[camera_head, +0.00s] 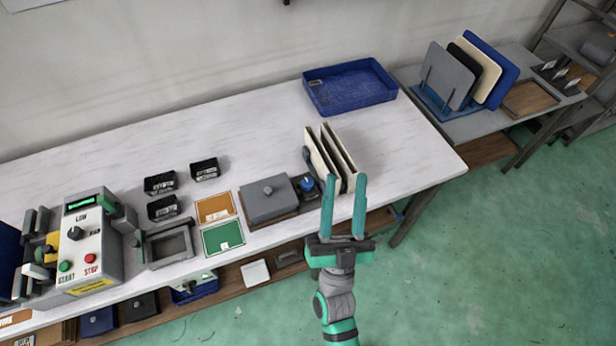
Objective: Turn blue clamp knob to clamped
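The blue clamp knob (307,184) sits on a small dark base at the table's front edge, between a grey block and upright cream panels. My gripper (345,179) is in front of the table edge, to the right of the knob. Its two teal fingers point up in the picture, spread apart, with nothing seen held. The left fingertip lies close to the knob in the picture; I cannot tell the gap in depth. The cream panels (323,155) stand just behind the fingers, partly hidden by them. The knob's turn position is too small to read.
The grey block (268,199) with a small knob stands left of the blue knob. A blue tray (349,87) lies at the back right. A control box (90,245) stands at the left. White tabletop (420,150) right of the panels is clear.

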